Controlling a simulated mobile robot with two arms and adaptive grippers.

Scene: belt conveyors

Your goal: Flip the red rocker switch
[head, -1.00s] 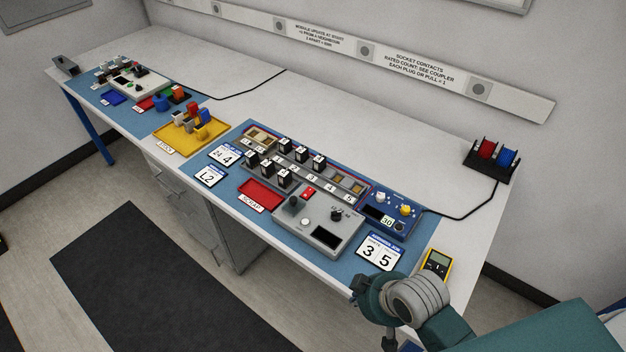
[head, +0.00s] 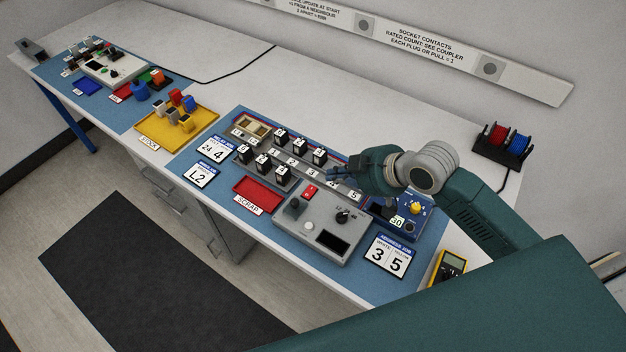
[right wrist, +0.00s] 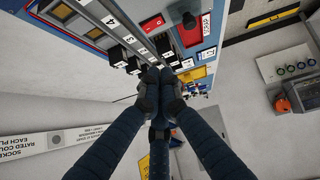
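The red rocker switch (head: 310,191) is a small red rocker on the top left of the grey control box (head: 290,222). It also shows in the right wrist view (right wrist: 152,23) near the top. My right gripper (head: 332,174) is above the bench, just behind and to the right of the switch, over the numbered rail; it is apart from the switch. In the right wrist view its dark fingers (right wrist: 158,73) are together with nothing visible between them. Which way the rocker is tilted is too small to tell. My left gripper is not in view.
Black numbered modules (head: 282,174) stand on the rail left of my gripper. A dark knob (head: 295,204) stands close to the switch, and a red scrap tray (head: 257,191) lies left of it. A blue box (head: 405,228) is partly hidden by my right arm.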

